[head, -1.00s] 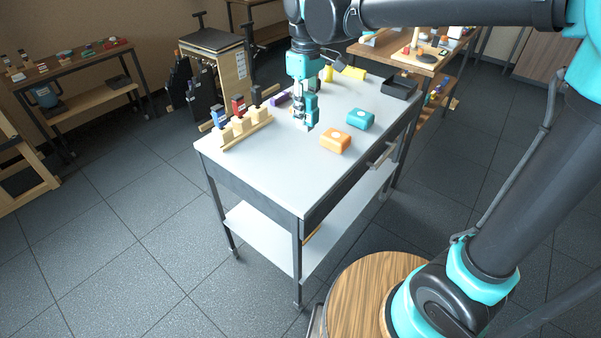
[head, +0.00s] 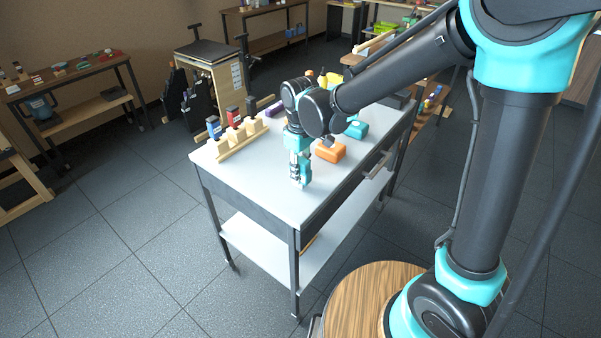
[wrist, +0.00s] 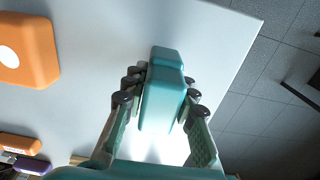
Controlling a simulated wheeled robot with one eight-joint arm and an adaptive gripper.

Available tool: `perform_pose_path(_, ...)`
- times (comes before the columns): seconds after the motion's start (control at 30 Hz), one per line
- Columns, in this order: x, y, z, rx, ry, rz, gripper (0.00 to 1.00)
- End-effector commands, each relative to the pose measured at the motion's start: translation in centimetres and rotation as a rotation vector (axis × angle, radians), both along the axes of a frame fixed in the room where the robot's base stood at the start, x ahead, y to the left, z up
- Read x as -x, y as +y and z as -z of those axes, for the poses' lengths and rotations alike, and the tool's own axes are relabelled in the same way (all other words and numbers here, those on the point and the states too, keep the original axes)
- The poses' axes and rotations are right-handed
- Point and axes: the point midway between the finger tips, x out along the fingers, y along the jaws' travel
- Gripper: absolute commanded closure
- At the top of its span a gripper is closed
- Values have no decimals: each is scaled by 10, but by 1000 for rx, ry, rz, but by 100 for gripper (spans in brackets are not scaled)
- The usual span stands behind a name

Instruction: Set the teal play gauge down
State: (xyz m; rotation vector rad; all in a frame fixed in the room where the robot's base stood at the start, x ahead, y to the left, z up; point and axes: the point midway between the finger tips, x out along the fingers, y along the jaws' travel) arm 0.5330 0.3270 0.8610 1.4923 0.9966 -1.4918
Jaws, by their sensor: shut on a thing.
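The teal play gauge (wrist: 162,88) is a smooth block gripped between the two fingers of my gripper (wrist: 160,98) in the wrist view. In the head view the gauge (head: 304,170) shows small and upright at the lower end of my gripper (head: 299,176), over the near part of the grey tabletop (head: 255,184). My gripper is shut on it from both sides. The gauge is low over the top, and I cannot tell whether it touches. The gripper partly hides its sides.
An orange block (head: 330,152) and another teal block (head: 356,130) lie on the tabletop behind my gripper. A wooden rack (head: 240,139) with blue, red and black pieces stands at the left. The near end of the top is clear. Its edge (wrist: 250,45) shows in the wrist view.

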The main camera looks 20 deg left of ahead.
Motion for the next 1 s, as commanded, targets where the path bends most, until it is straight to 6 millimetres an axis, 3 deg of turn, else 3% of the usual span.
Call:
perform_pose_path(0.4, 0, 0, 7, 0, 0, 0, 100)
perform_pose_path(0.43, 0, 0, 7, 0, 0, 0, 72)
perform_pose_path(0.6, 0, 0, 7, 0, 0, 0, 53)
perform_pose_path(1.0, 0, 0, 0, 0, 0, 0, 53)
